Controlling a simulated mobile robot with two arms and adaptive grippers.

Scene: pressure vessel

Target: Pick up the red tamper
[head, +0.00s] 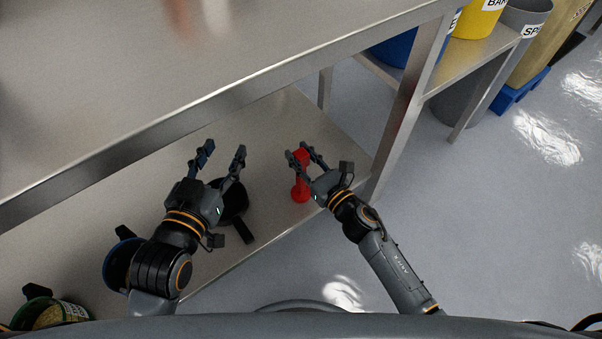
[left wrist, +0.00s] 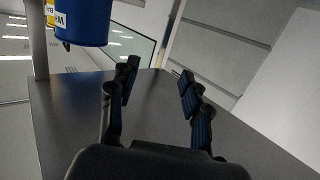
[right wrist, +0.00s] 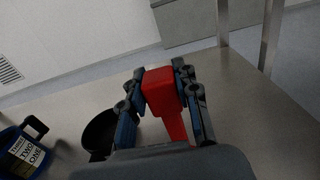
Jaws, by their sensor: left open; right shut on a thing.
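The red tamper (head: 301,188) stands on the lower metal shelf, near its right end. My right gripper (head: 301,158) is shut on the tamper's upper part. In the right wrist view the red tamper (right wrist: 161,88) sits between both fingers, which touch its sides. Its lower end is partly hidden behind my gripper, and I cannot tell whether it touches the shelf. My left gripper (head: 222,152) is open and empty, above the shelf to the left of the tamper.
A black pan (head: 234,203) lies on the lower shelf (head: 270,125) under my left gripper. The upper tabletop's metal edge (head: 230,100) runs above the shelf. A table leg (head: 408,105) stands to the right. A green container (head: 52,314) is at the lower left.

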